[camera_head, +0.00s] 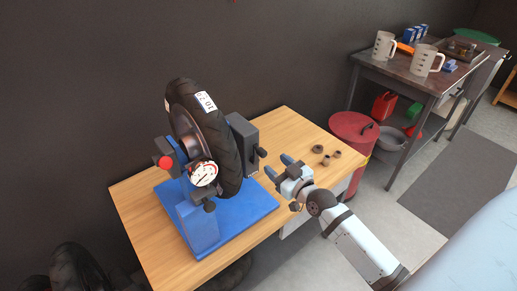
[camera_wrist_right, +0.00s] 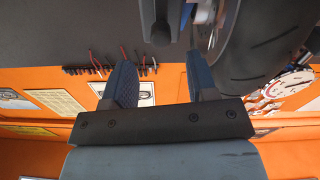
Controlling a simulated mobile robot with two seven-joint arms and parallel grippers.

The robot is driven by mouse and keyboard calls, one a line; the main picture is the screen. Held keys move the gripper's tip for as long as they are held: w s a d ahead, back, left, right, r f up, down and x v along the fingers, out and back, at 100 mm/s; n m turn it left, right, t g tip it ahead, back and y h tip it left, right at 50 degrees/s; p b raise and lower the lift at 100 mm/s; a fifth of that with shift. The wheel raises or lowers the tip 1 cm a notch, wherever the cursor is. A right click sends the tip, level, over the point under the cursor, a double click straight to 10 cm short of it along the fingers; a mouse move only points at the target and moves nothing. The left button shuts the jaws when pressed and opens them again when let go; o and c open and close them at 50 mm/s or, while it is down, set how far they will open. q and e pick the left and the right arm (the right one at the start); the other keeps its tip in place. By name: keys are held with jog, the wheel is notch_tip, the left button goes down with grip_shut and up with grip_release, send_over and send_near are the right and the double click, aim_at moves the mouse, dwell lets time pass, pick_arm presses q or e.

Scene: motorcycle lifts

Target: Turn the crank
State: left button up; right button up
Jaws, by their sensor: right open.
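A black tire (camera_head: 210,130) stands upright in a wheel stand with a blue base (camera_head: 262,205), on a wooden workbench. A small black crank-like handle (camera_head: 261,153) sticks out of the stand's dark grey block on the right. A red ball knob (camera_head: 165,162) and a round dial gauge (camera_head: 203,174) are on the stand's near left side. My right gripper (camera_head: 278,166) is open and empty, its blue fingers pointing toward the black handle, apart from it. In the right wrist view, a dark rod-like part (camera_wrist_right: 160,25) lies ahead of the open fingers (camera_wrist_right: 161,78). My left gripper is out of view.
A red drum (camera_head: 354,135) stands beside the bench. A metal table (camera_head: 400,72) with white jugs is farther right. A dark wall is behind the tire.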

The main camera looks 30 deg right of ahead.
aim_at(258, 148)
jog(key=w, duration=0.9)
jog(key=shift+a, duration=0.35)
grip_shut()
